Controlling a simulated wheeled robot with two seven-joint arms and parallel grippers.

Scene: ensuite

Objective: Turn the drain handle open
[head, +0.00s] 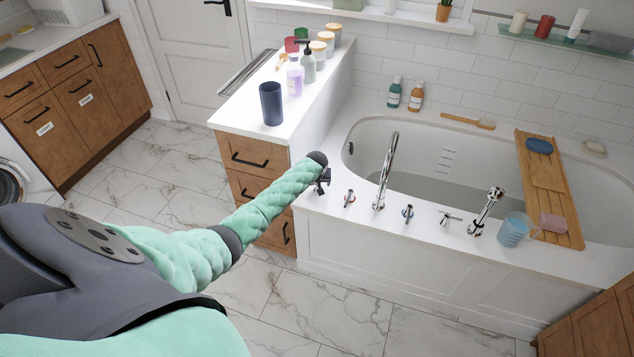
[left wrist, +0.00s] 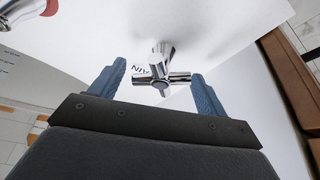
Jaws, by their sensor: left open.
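The drain handle (left wrist: 161,78) is a chrome cross-shaped knob on the white tub deck, in the left wrist view. Part of a dark printed label, with letters like "AIN", shows beside it. My left gripper (left wrist: 157,75) is open, with one blue-grey finger on each side of the handle. I cannot tell whether either finger touches it. In the head view, my left gripper (head: 323,180) is at the tub's near left corner, and the drain handle is hidden behind it. My right gripper is not in view.
Along the tub deck stand a red-marked tap handle (head: 349,199), a tall spout (head: 387,172), another handle (head: 408,213), a cross handle (head: 450,218) and a hand shower (head: 487,210). A white-topped cabinet (head: 245,105) with bottles is left of the tub (head: 365,125). The marble floor is open.

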